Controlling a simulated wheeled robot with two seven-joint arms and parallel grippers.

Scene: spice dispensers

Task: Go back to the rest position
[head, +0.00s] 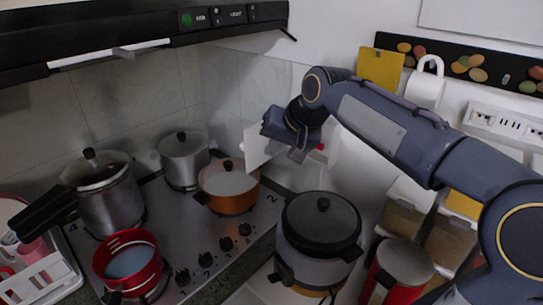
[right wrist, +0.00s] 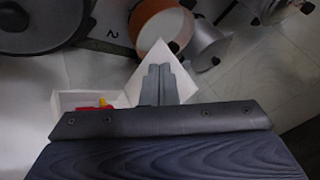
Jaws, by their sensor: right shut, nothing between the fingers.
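My right gripper (head: 286,138) hangs near the back wall, above and behind the grey lidded cooker in the head view. In the right wrist view its two fingers (right wrist: 160,72) are together with nothing between them. A white box (head: 327,150) with a bit of red shows just behind the gripper. The white box also shows in the right wrist view (right wrist: 88,97), with red and yellow things in it. A white panel (head: 262,145) stands beside the fingers; I cannot tell whether they touch it. My left gripper is out of view.
The stove (head: 205,238) holds an orange pot (head: 228,203), a red pot (head: 128,287), a steel pot (head: 183,160) and a pressure cooker (head: 108,207). A grey lidded cooker (head: 320,225) and a red canister (head: 404,262) stand on the right. A black hood (head: 140,40) overhangs the stove.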

